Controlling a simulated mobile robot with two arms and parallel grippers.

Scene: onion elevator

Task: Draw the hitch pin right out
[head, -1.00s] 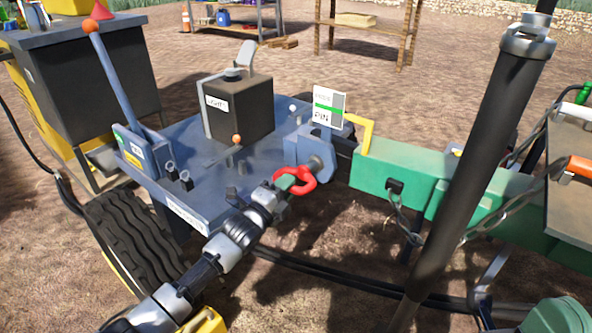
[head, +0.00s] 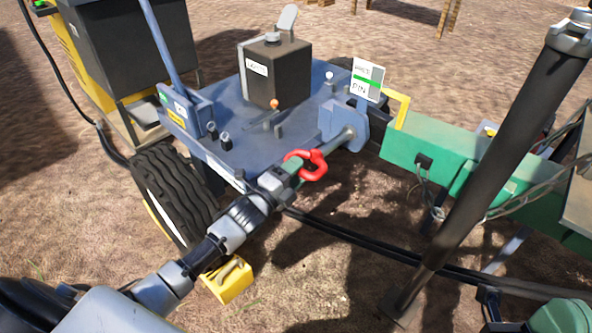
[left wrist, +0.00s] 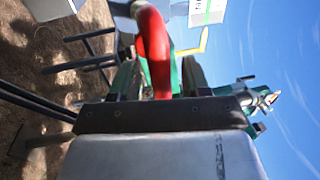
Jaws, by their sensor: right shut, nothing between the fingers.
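The hitch pin is a grey rod (head: 337,142) with a red loop handle (head: 318,171). The rod runs slantwise out of the blue-grey hitch block (head: 357,124), with a stretch of bare rod between block and handle. In the left wrist view the red loop (left wrist: 155,50) stands between the fingers. The far end of the pin is hidden inside the block.
The green drawbar (head: 450,165) and a slanting black post (head: 480,175) stand to the right. The blue deck (head: 225,155) carries a dark box (head: 275,72). A yellow block (head: 230,281) lies under my left arm. A black hose crosses the ground.

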